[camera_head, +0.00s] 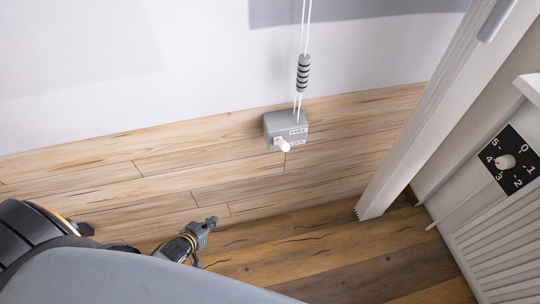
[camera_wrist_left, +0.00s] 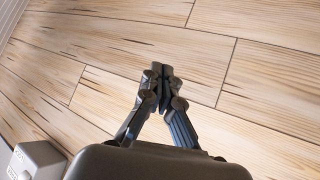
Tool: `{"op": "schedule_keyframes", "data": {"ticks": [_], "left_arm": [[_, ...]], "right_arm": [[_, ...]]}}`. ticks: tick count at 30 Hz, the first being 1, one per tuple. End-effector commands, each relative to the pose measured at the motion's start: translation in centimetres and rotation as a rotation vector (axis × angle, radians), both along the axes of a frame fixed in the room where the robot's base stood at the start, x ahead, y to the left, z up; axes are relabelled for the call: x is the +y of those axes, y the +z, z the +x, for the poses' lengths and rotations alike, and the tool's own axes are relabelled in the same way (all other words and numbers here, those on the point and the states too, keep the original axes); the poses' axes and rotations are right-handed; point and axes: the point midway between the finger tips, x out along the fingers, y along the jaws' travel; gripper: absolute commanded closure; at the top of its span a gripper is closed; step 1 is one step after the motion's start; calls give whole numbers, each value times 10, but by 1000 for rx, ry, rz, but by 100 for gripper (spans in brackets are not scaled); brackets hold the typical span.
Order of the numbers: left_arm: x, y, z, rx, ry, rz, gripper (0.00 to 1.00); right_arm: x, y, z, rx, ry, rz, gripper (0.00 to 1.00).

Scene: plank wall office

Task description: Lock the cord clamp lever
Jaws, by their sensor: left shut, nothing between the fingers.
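The cord clamp (camera_head: 272,124) is a small grey box on the plank wall, in the upper middle of the head view. Two white cords (camera_head: 304,30) run up from it. Its lever has a pale round knob (camera_head: 285,147) at the box's lower front, near two small printed labels; the lower one seems to read LOCK. My left gripper (camera_head: 213,221) is shut and empty, below and left of the clamp and apart from it. In the left wrist view the closed fingertips (camera_wrist_left: 162,68) point at bare planks, and a grey box corner, likely the clamp (camera_wrist_left: 40,160), shows at the lower left.
A white upright post (camera_head: 420,120) stands to the right. Beyond it are a white ribbed panel (camera_head: 505,235) and a black numbered dial (camera_head: 515,160). The planks between gripper and clamp are clear.

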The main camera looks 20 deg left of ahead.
Motion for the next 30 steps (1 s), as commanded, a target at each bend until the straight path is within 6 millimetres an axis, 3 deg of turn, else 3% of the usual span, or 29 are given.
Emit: {"op": "schedule_keyframes", "data": {"ticks": [1, 3, 9, 13, 18, 24, 30], "left_arm": [[5, 13, 24, -90, 0, -38, 100], [5, 47, 54, -210, -2, -110, 100], [-16, 155, 108, -515, -82, -360, 100], [-43, 224, 116, -663, -182, -545, 100], [-75, 293, 104, -771, -316, -756, 100], [-96, 334, 89, -812, -408, -888, 100], [-98, 341, 86, -816, -421, -910, 100]], "right_arm": [[2, -4, 12, -13, -2, 3, 55], [5, 6, 26, -25, -5, 4, 55], [9, 43, 59, -60, -12, 8, 55], [10, 71, 70, -80, -16, 9, 55], [10, 105, 74, -101, -20, 10, 55], [9, 127, 73, -112, -22, 11, 55], [9, 132, 73, -111, -22, 11, 55]]}}
